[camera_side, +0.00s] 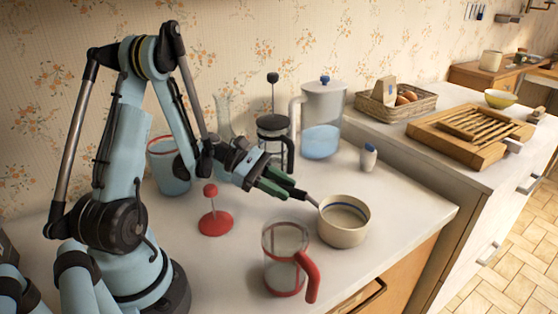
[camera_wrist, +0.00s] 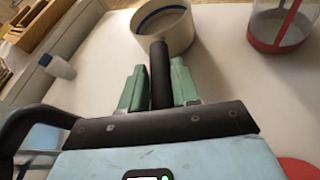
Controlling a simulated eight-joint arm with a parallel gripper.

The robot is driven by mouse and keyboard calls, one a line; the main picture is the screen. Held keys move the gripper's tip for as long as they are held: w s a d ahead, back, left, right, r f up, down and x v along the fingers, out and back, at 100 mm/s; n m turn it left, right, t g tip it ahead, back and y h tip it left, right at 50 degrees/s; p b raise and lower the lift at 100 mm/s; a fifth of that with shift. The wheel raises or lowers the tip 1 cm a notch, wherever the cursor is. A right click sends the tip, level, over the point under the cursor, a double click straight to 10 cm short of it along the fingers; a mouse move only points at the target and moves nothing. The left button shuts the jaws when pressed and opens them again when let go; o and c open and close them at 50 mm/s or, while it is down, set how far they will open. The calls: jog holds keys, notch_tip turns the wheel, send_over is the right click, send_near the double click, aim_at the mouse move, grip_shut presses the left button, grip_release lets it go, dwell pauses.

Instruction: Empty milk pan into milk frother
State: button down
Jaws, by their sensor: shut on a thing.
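The milk pan (camera_side: 344,228) is a cream pan standing upright on the white counter; a blue line shows inside it. It also shows at the top of the wrist view (camera_wrist: 166,38). My gripper (camera_side: 292,193) is shut on the pan's dark handle (camera_wrist: 160,70), which lies between the green fingers. The milk frother (camera_side: 284,245), a clear glass jug with a red frame and red handle, stands open-topped to the front left of the pan. It shows at the top right of the wrist view (camera_wrist: 271,37). I cannot tell what the pan holds.
A red plunger lid (camera_side: 215,222) stands left of the frother. Behind are a black French press (camera_side: 272,130), a water pitcher (camera_side: 323,110), a blue-tinted container (camera_side: 168,165) and a small shaker (camera_side: 369,157). Counter right of the pan is clear up to its edge.

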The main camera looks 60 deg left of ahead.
jog(key=c, duration=0.8)
grip_release()
jog(key=shift+f, duration=0.1)
jog(key=shift+a+f, duration=0.15)
jog(key=v, duration=0.5)
jog(key=shift+d+r, duration=0.5)
jog(key=shift+r, duration=2.95)
jog(key=d+m+y, duration=0.3)
jog(key=m, duration=0.4)
jog(key=s+d+m+y, duration=0.1)
jog(key=d+m+y, duration=0.3)
jog(key=m, duration=0.4)
jog(key=s+d+m+y, duration=0.1)
jog(key=d+m+y, duration=0.3)
jog(key=m, duration=0.3)
jog(key=shift+s+r+m+g, duration=0.1)
jog(key=shift+s+m+g, duration=0.1)
jog(key=shift+m+g, duration=0.2)
